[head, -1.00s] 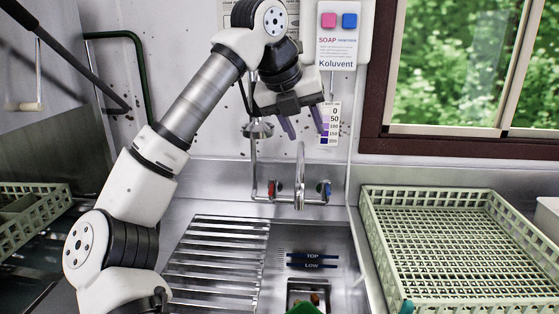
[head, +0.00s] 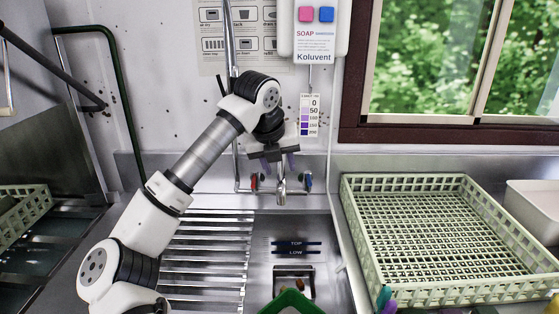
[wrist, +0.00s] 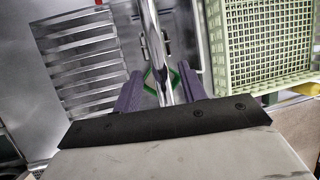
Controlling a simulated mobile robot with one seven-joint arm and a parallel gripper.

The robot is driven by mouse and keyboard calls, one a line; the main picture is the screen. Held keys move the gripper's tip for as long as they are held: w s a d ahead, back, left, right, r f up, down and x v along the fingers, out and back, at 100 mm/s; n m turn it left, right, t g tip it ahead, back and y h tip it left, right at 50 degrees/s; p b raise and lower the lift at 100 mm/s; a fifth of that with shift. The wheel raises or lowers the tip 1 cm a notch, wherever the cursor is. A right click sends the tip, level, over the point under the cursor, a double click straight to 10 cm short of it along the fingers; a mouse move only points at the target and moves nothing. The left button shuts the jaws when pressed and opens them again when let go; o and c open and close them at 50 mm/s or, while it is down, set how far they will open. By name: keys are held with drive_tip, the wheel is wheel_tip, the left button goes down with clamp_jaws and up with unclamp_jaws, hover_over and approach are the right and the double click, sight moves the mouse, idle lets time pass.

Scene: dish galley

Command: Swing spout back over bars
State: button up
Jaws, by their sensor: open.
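The chrome spout (head: 281,192) points forward from the wall tap, over the sink basin (head: 330,275) and to the right of the bars. The metal bars (head: 205,262) lie across the left part of the sink. My gripper (head: 278,166) is open at the spout, pointing down. In the wrist view the spout (wrist: 152,35) runs between the two purple fingers of my gripper (wrist: 160,88), with gaps on both sides. The bars (wrist: 85,62) show at the left there. My gripper hides part of the spout and tap body in the head view.
Red (head: 255,182) and blue (head: 307,180) tap handles flank the spout. A green object (head: 291,303) is at the sink's front. A pale green rack (head: 405,297) stands on the right counter. A soap dispenser (head: 314,40) hangs above.

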drive_tip(key=shift+w+d+f, duration=0.1)
drive_tip(key=shift+w+f, duration=0.05)
drive_tip(key=shift+f, duration=0.15)
clamp_jaws()
